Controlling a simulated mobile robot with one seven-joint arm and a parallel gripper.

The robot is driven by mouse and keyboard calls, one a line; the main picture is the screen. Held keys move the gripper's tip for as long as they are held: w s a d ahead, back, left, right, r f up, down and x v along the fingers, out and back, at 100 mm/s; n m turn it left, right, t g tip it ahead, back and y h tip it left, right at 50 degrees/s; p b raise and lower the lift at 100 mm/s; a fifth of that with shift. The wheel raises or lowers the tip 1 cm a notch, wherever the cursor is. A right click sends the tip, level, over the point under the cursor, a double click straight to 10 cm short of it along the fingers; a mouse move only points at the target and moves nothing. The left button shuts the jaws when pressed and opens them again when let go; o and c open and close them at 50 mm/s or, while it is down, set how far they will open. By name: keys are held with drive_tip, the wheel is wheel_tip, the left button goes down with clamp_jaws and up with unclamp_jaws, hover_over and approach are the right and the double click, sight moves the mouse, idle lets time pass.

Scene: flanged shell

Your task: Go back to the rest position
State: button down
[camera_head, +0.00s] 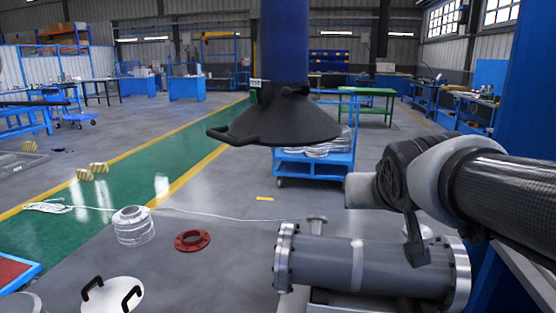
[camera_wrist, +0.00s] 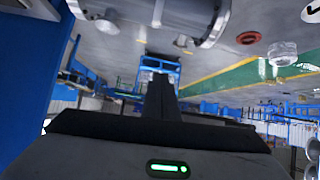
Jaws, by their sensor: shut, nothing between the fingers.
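The flanged shell (camera_head: 325,262) is a grey horizontal cylinder with bolted metal flanges at both ends, low at the front right of the head view. It also shows upside down at the top of the wrist view (camera_wrist: 165,12). My arm comes in from the right above the shell's right end. My gripper (camera_wrist: 162,82) is shut and empty, its dark fingers together in the middle of the wrist view. Its fingers look apart from the shell. In the head view the arm's end partly covers the shell's right side.
A red flange ring (camera_head: 192,241), a stack of clear-sided metal rings (camera_head: 132,226) and a white lid with black handles (camera_head: 112,297) are on the floor at left. A dark cone on a blue column (camera_head: 285,122) hangs mid-view. A blue cart (camera_head: 315,168) stands behind. The green walkway is mostly open.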

drive_tip(key=s+a+f+n+g+y, duration=0.1)
drive_tip(key=s+a+f+g, duration=0.15)
drive_tip(key=s+f, duration=0.45)
drive_tip(key=s+a+f+g+y, duration=0.1)
drive_tip(key=s+f+g, duration=0.2)
drive_tip(key=s, duration=0.8)
wheel_tip(320, 180, up, 23)
drive_tip(key=p, duration=2.2)
drive_tip(key=shift+w+f, duration=0.15)
drive_tip(key=shift+w, duration=0.3)
